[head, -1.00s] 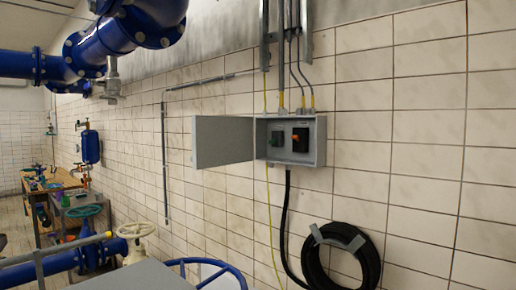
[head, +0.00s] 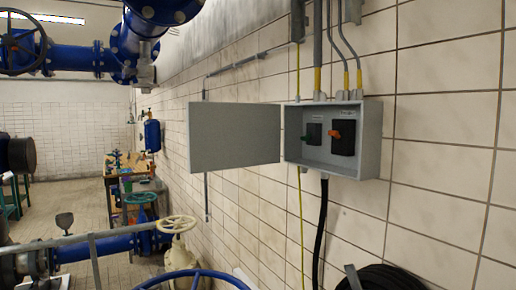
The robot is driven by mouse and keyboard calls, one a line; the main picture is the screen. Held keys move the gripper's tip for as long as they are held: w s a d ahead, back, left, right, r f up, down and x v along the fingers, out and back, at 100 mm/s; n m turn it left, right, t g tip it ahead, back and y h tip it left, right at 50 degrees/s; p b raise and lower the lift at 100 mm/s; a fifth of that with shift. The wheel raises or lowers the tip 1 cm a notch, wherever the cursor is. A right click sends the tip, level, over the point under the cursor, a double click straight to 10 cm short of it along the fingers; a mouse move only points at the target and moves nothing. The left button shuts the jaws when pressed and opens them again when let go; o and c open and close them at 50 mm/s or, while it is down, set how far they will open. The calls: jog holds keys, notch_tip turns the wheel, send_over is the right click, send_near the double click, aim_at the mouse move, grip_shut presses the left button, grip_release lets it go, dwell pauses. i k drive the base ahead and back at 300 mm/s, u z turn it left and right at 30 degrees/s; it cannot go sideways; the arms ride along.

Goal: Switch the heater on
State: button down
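A grey electrical box (head: 371,165) is fixed on the tiled wall at the right of the head view. Its door (head: 235,137) stands wide open to the left. Inside are two dark switches side by side. The left switch (head: 314,133) has a green knob, and the right switch (head: 343,141) has an orange-red knob. Small labels sit above them, too small to read. Nothing in view is clearly marked as the heater. My gripper is not in view.
Conduits (head: 340,45) run up from the box, and a black cable (head: 320,230) hangs below it to a black coil (head: 385,279). Blue pipes with a cream handwheel (head: 177,224) and a blue handwheel (head: 190,279) stand low at the left. A cluttered workbench (head: 135,183) is farther back.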

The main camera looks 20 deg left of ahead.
aim_at(305, 138)
jog(key=u, duration=1.05)
jog(key=i, duration=1)
jog(key=u, duration=1)
